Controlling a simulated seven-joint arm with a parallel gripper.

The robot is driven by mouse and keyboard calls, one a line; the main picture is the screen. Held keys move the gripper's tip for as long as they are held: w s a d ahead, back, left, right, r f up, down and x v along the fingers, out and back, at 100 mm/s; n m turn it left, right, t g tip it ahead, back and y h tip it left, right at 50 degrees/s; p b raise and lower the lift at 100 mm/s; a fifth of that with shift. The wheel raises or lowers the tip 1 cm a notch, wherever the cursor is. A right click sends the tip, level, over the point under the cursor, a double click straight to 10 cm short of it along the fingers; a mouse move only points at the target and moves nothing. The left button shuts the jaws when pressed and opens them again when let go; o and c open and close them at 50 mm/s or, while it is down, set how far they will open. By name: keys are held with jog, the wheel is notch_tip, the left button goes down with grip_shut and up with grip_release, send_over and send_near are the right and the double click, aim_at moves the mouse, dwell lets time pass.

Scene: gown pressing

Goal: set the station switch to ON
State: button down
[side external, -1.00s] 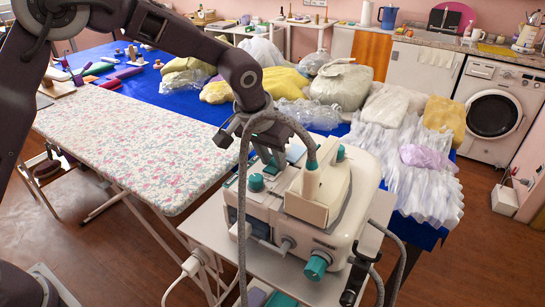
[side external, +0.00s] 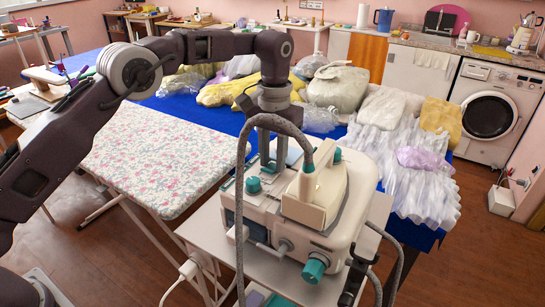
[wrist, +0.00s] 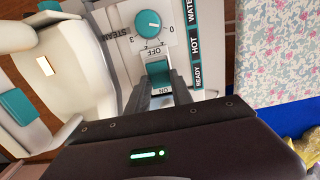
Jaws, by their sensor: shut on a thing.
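The station switch (wrist: 158,68) is a teal rocker on the pale panel in the wrist view, with OFF printed above it and ON below it. My gripper (wrist: 161,88) has its two grey fingers closed in at the switch, one on each side. Whether the rocker is tipped to OFF or ON is hard to tell. In the side view my gripper (side external: 271,168) points down onto the back left of the cream steam station (side external: 345,215).
A teal STEAM dial (wrist: 147,22) sits just beyond the switch. The cream iron (side external: 318,190) rests on the station, and its grey hose (side external: 241,225) loops up close beside my gripper. A floral ironing board (side external: 160,155) lies to the left; clothes pile behind.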

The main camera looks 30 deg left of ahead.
jog(key=c, duration=1.1)
grip_release()
